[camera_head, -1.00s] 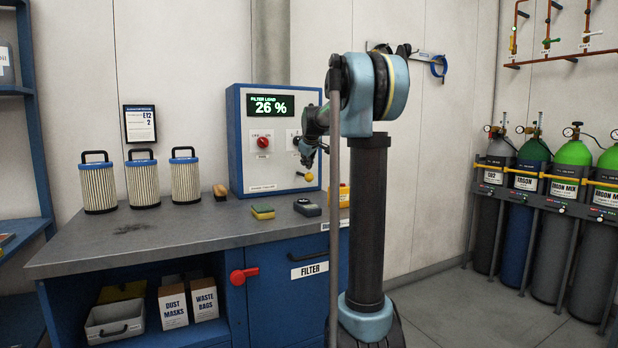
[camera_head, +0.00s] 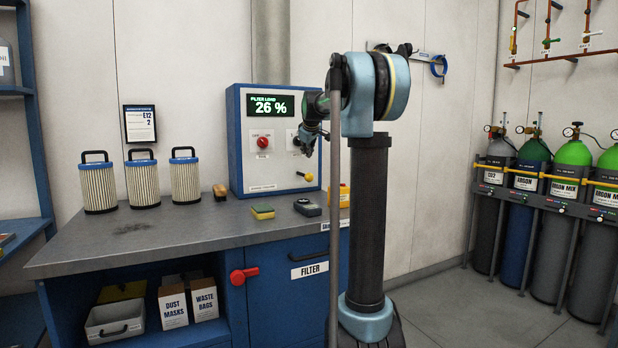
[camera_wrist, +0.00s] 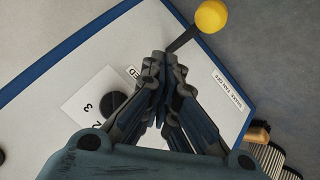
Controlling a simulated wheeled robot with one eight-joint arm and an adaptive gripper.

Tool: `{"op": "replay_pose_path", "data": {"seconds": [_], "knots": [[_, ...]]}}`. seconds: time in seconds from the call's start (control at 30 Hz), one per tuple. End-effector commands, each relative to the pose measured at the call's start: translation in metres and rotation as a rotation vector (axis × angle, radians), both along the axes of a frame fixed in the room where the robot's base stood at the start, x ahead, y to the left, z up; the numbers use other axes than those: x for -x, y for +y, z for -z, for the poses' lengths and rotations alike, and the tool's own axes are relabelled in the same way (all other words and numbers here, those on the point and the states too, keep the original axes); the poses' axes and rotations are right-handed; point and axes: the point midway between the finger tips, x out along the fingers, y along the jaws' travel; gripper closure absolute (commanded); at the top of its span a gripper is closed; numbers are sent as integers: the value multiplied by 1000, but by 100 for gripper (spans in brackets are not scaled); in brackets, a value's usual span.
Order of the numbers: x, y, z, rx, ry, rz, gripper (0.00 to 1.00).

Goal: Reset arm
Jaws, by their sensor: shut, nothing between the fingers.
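My gripper (camera_wrist: 163,62) is shut and empty in the wrist view, its fingertips together in front of the control box's white panel (camera_wrist: 45,55). In the head view my gripper (camera_head: 305,150) is small and partly hidden behind my own arm, in front of the right side of the blue-edged control box (camera_head: 235,150). The box display (camera_head: 271,106) reads "FILTER LOAD 26 %". A lever with a yellow ball knob (camera_head: 307,177) sits low on the box, below my gripper. In the wrist view the yellow knob (camera_wrist: 211,16) is beyond the fingertips, apart from them.
Three filter cartridges (camera_head: 143,183), a brush (camera_head: 220,192), a sponge (camera_head: 262,212) and a dark meter (camera_head: 307,207) stand on the grey bench (camera_head: 190,232). A red handle (camera_head: 243,275) sticks out of the cabinet front. Gas cylinders (camera_head: 530,210) stand at the right wall. The floor between is clear.

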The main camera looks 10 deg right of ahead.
Motion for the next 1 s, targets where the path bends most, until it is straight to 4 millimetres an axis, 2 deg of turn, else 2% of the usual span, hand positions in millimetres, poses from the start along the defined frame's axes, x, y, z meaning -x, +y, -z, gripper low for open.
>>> {"op": "replay_pose_path", "data": {"seconds": [0.37,0.47,0.57,0.67,1.0], "knots": [[0,0,0,0,0,0,100],[8,0,3,-6,7,6,100],[28,-1,10,-24,27,25,100],[62,-2,23,-52,60,56,100],[195,-6,88,-158,195,191,100]]}}
